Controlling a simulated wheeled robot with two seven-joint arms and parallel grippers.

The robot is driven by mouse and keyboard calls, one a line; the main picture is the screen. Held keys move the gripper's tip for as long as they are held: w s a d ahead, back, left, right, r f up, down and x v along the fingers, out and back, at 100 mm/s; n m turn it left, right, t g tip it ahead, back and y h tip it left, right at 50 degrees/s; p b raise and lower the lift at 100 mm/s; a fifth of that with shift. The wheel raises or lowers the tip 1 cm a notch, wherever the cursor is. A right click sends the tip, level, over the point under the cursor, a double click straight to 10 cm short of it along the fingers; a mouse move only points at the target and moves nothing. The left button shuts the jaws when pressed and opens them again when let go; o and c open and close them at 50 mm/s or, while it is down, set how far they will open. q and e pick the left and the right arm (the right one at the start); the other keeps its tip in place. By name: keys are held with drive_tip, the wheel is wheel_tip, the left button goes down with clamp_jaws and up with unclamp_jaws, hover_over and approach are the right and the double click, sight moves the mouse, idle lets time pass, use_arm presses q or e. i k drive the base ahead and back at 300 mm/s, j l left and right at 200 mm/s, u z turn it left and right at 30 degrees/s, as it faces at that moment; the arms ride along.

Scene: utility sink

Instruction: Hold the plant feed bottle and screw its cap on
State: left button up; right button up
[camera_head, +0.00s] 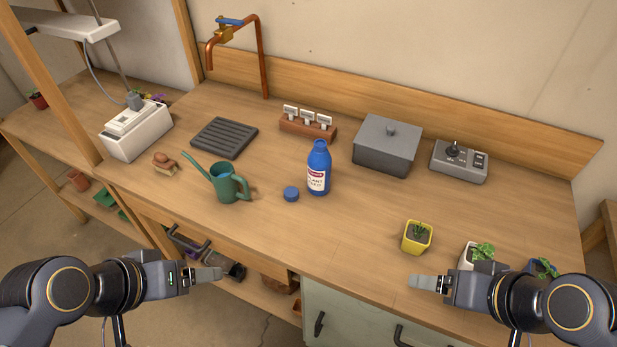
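A blue plant feed bottle (318,168) with a white and red label stands upright in the middle of the wooden worktop. Its blue cap (291,194) lies apart on the worktop, just left of the bottle's base. My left gripper (215,273) is in front of the worktop's front edge at the lower left, away from the bottle and cap. My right gripper (415,282) is at the lower right, near the front edge, also away from both. Both grippers look empty. Their fingers are seen side-on, so the gap between them cannot be made out.
A green watering can (229,183) stands left of the cap. A wooden label holder (307,126) and a grey lidded box (387,145) are behind the bottle. A yellow plant pot (416,237) stands near my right gripper. The worktop in front of the bottle is clear.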

sight(319, 160)
drive_tip(key=z, duration=2.1)
drive_tip(key=j+z, duration=0.1)
drive_tip(key=z, duration=0.2)
drive_tip(key=k+j, duration=1.15)
drive_tip(key=j, duration=0.1)
